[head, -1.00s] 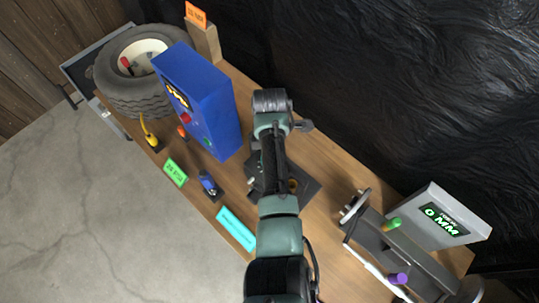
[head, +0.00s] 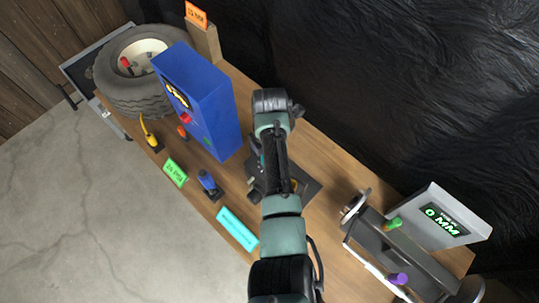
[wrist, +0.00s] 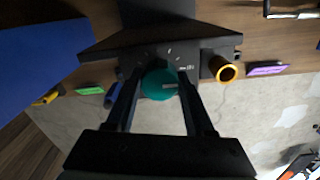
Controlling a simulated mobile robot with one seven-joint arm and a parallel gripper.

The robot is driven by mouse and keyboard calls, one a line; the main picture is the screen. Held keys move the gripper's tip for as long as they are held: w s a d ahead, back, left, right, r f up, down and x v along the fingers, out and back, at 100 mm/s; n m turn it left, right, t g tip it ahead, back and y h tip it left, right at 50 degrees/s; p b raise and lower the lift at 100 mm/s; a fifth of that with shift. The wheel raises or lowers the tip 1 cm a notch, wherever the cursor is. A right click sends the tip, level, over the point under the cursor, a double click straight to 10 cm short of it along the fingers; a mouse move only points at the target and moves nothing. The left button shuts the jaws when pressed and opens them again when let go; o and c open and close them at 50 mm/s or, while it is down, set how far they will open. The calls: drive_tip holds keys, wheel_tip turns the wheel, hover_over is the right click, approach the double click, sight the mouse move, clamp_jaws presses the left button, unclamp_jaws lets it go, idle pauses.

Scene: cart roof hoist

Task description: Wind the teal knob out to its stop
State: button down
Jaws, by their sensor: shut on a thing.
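In the head view my arm hides the knob and the fingertips; part of the dark base plate (head: 308,188) shows beside the arm. A grey readout box (head: 440,215) at the right shows 0 MM.
An orange ring-shaped part (wrist: 222,68) stands close to the right of my fingers. A blue box (head: 200,100) and a tyre (head: 140,70) stand at the left of the bench. A dark rail device with green (head: 393,223) and purple (head: 398,279) knobs stands at the right.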

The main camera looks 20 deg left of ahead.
drive_tip(key=shift+w+r, duration=0.1)
drive_tip(key=shift+c, duration=1.3)
unclamp_jaws()
wheel_tip(320, 180, up, 13)
drive_tip(key=shift+b, duration=0.45)
